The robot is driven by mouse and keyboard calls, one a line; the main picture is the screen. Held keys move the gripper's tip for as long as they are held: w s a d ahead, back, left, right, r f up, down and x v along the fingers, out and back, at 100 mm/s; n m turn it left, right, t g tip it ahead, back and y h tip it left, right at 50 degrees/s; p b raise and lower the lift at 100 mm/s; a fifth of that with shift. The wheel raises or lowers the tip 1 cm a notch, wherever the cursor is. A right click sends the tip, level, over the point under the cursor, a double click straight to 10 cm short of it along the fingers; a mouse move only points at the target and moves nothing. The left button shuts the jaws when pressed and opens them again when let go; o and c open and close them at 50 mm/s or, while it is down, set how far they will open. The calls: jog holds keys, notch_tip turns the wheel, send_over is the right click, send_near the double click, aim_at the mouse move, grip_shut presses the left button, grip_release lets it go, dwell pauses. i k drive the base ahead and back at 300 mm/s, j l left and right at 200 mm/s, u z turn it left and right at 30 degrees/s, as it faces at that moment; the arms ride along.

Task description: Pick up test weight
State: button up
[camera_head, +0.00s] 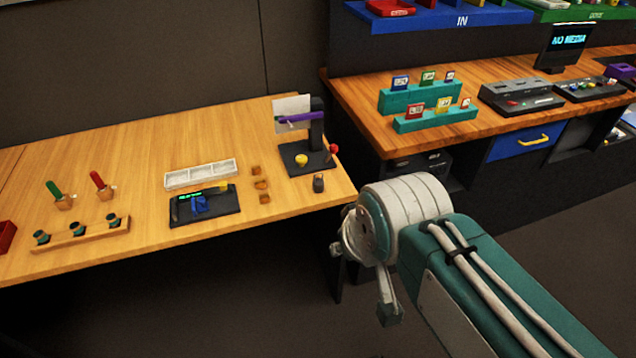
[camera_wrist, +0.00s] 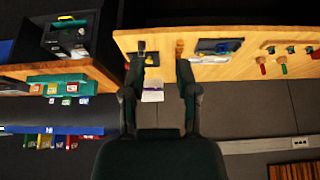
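The test weight appears to be the small dark grey cylinder (camera_head: 318,184) standing upright near the right front corner of the wooden table, in front of a black stand. My gripper (camera_wrist: 160,64) is open and empty in the wrist view, its two dark fingers spread apart. In the head view my arm is at the right, with its end over the floor beyond the table's right edge, apart from the weight. I cannot make out the weight clearly in the wrist view, where the left finger covers part of the table.
The black stand (camera_head: 308,157) with a purple arm stands behind the weight. Several small wooden blocks (camera_head: 261,184), a black scale (camera_head: 205,207) and a white tray (camera_head: 201,176) lie to its left. A second bench (camera_head: 455,130) with card holders stands at the right.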

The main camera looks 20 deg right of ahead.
aim_at(318, 184)
jog(key=i+j, duration=0.1)
jog(key=i, duration=0.85)
jog(key=j+z, duration=0.05)
